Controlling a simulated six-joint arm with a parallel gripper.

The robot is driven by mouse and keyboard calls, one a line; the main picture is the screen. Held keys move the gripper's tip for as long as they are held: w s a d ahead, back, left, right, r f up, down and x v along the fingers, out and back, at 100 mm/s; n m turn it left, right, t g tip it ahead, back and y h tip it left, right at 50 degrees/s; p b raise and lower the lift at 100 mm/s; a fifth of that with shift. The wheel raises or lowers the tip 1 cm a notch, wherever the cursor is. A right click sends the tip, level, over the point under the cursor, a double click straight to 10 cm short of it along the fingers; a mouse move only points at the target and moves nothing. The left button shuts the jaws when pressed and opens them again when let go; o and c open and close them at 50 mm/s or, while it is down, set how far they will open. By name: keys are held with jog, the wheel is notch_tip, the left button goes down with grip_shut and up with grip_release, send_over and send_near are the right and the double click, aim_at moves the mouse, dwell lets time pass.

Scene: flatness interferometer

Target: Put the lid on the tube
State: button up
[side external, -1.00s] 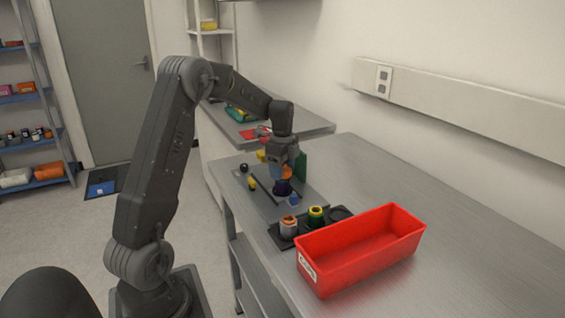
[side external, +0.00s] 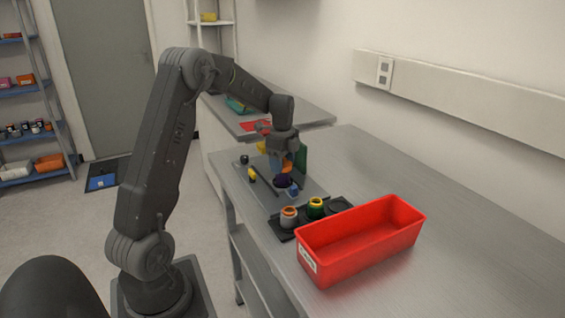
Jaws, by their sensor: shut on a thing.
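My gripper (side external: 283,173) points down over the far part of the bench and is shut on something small. A dark purple round piece (side external: 283,181) shows right at its fingertips and seems to be what it holds; I cannot tell whether this is the lid. Whether it touches the surface below is unclear. A black holder (side external: 300,228) stands nearer the camera. In it are a grey tube with an orange rim (side external: 289,217) and a dark green tube with a yellow rim (side external: 316,207). The holder's right place looks empty.
A red bin (side external: 360,245) stands close to the holder's right. Small blue (side external: 293,191), yellow (side external: 252,174) and black (side external: 244,159) pieces lie around my gripper. A green upright piece (side external: 300,157) stands behind it. The bench (side external: 450,220) is clear at right.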

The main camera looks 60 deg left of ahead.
jog(key=shift+f, duration=0.95)
dwell(0.9)
jog(key=o, duration=1.2)
jog(key=shift+r, duration=3.55)
jog(key=s+d+r+n+t, duration=0.1)
jog(key=s+d+r+n, duration=0.25)
jog(key=d, duration=0.45)
jog(key=s+d+r+n+t, duration=0.2)
jog(key=s+d+r, duration=0.15)
jog(key=d, duration=0.45)
jog(key=s+d+r+n+t, duration=0.1)
jog(key=s+d+r+n, duration=0.1)
jog(key=s+d, duration=0.35)
jog(key=s+d+f+n+t, duration=0.1)
jog(key=s+d+f+n, duration=0.1)
jog(key=s+d+n, duration=0.2)
jog(key=s+d, duration=0.3)
jog(key=d, duration=0.1)
jog(key=shift+t, duration=0.3)
